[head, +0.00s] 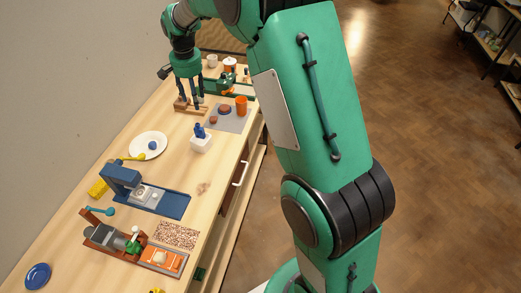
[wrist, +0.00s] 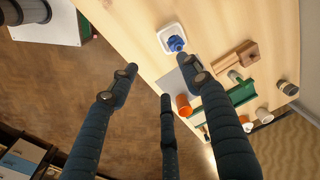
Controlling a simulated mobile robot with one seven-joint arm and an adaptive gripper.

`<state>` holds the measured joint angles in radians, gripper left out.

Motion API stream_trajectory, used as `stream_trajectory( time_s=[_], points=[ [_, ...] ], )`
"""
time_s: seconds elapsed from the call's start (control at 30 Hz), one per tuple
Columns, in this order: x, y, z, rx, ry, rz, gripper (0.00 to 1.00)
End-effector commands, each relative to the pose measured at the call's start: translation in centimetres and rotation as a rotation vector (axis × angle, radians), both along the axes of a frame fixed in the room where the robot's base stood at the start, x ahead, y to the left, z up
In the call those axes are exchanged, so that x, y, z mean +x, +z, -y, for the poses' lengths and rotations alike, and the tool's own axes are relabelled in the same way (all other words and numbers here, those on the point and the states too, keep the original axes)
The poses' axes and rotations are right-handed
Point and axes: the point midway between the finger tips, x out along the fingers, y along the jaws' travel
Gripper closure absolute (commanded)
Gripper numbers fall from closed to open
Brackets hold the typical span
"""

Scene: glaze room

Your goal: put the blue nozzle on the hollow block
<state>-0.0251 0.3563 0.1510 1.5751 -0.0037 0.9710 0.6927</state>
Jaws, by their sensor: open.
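A blue nozzle (head: 199,130) stands upright on a white block (head: 201,146), which looks like the hollow block, near the table's right edge in the head view.
A grey mat (head: 234,124) with an orange cup (head: 241,106) and brown pieces lies beside the gripper. A white plate (head: 137,142) holds a small blue ball. A blue press (head: 165,202) and an orange-based device (head: 110,240) stand nearer. Bare wood lies around the white block.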

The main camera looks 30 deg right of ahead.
Motion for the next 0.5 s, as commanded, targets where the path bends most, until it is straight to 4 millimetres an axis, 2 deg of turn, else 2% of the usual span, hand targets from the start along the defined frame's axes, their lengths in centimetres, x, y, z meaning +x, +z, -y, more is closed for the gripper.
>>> stream_trajectory(
  time_s=[0.03,0.2,0.5],
  points=[
    [-1.2,1.6,0.1,-0.001,0.017,0.014,0.52],
    [-5.0,5.7,0.3,-0.008,0.079,0.051,0.52],
    [-12.4,11.5,0.7,-0.025,0.185,0.116,0.52]
  ],
)
